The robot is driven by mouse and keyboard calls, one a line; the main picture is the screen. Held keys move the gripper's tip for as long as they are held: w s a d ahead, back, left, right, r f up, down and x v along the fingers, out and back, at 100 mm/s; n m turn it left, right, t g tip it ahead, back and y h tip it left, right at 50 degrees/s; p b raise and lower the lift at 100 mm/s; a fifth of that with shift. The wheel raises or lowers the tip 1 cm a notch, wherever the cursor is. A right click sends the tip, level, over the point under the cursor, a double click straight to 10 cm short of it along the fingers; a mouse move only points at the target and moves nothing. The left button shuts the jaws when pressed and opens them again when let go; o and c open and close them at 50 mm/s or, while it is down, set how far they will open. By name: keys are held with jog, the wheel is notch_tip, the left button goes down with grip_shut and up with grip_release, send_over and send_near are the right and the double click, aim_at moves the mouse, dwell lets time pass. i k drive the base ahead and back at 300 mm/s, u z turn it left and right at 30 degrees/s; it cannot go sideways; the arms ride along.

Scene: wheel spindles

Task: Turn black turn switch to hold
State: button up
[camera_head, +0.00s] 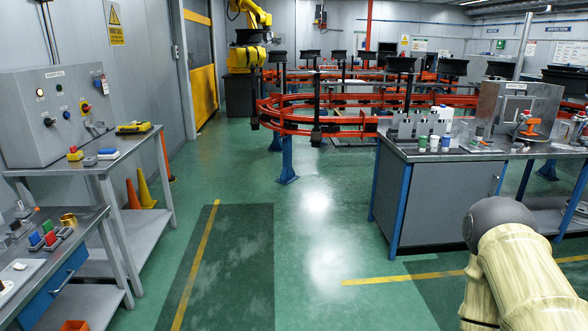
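A grey control box (55,112) stands on a metal bench at the left. Its sloped front carries small dark knobs, one at the lower left (49,122) and one to its right (67,115). They are too small for me to read their labels or positions, and I cannot tell which is the black turn switch. The box also has a red and yellow switch (86,107) and round lights (40,92). My arm shows at the lower right, far from the box. My gripper is not in view.
The box's bench (150,150) also bears a yellow device (134,128) and a red and yellow button box (74,154). A workbench (440,155) stands at the right. The green floor between is clear.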

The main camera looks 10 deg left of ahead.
aim_at(48, 121)
jog(key=i, duration=1.65)
jog(key=u, duration=0.15)
jog(key=i, duration=1.65)
jog(key=u, duration=1)
jog(key=i, duration=1.05)
jog(key=u, duration=1.8)
jog(key=i, duration=0.8)
jog(key=u, duration=0.55)
